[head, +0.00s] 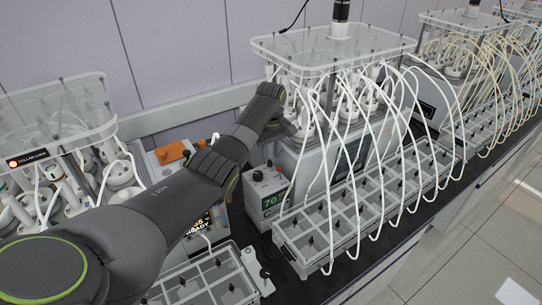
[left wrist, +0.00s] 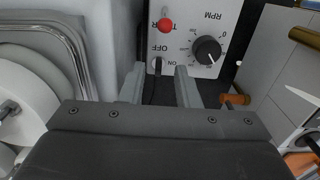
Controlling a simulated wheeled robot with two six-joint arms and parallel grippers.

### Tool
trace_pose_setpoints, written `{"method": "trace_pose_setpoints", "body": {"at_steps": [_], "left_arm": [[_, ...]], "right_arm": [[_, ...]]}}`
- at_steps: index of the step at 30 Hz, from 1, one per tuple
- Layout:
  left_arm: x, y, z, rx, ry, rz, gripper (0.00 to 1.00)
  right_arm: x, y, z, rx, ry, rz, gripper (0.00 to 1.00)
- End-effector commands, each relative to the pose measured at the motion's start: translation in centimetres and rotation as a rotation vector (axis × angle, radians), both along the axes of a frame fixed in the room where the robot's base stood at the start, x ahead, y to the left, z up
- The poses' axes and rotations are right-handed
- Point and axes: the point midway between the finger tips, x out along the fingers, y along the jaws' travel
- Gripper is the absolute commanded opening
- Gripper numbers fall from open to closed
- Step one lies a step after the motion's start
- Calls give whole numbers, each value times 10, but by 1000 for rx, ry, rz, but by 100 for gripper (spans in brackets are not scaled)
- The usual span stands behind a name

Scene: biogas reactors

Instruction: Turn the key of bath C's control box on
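In the head view the left gripper (head: 280,128) is above the box. The right gripper is not in view.
The panel also has a red knob (left wrist: 166,25) and a black RPM dial (left wrist: 207,50). More baths stand to the right.

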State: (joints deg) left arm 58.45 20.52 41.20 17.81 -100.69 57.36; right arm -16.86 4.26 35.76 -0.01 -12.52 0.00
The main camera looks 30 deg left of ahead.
Motion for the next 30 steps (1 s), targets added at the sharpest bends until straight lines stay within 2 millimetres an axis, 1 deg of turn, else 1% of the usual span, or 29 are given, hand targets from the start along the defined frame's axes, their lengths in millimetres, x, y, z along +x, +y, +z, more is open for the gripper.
{"method": "trace_pose_setpoints", "body": {"at_steps": [3,6,10,17,21,24,30], "left_arm": [[0,0,-15,0,1,1,29],[0,0,-23,0,0,1,29],[0,0,-28,0,0,1,29],[0,0,-29,1,-1,0,29],[0,0,-29,1,-1,0,11],[0,0,-29,1,-1,0,0],[0,0,-28,0,-1,-1,0]], "right_arm": [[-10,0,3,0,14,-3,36],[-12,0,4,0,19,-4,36],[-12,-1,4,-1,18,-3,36],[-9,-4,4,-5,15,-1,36],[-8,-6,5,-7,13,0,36],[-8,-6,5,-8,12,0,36],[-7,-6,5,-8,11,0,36]]}}
